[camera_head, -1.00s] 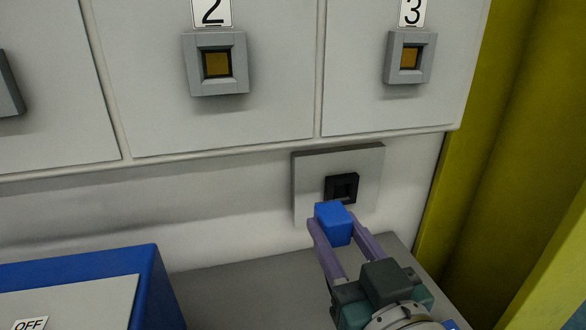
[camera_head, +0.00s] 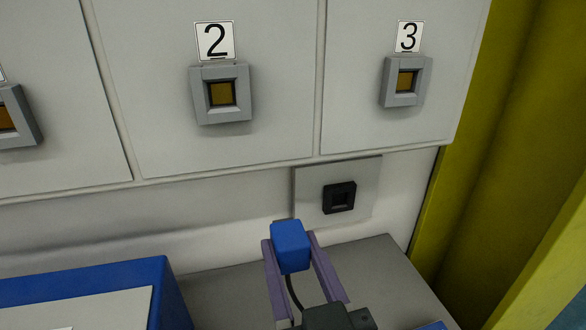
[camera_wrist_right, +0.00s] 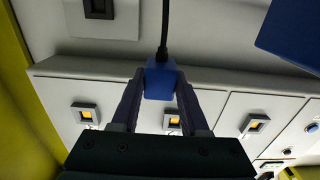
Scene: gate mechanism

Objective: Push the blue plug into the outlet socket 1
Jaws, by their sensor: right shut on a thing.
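The blue plug (camera_head: 290,247) is held between the two purple fingers of my right gripper (camera_head: 291,243), which is shut on it. It is in the lower middle of the head view, with a black cable (camera_head: 294,292) hanging from it. The wrist view shows the plug (camera_wrist_right: 160,81) between the fingertips. A black socket (camera_head: 340,198) on a grey plate is to the plug's upper right, apart from it. A partly cut-off grey socket with an orange inside (camera_head: 8,117) is at the left edge; its label is mostly out of view. My left gripper is not in view.
Sockets labelled 2 (camera_head: 221,94) and 3 (camera_head: 406,81) are on the upper panels. A blue box (camera_head: 165,300) stands at lower left. A grey ledge (camera_head: 380,270) runs below the wall. A yellow-green post (camera_head: 490,130) bounds the right side.

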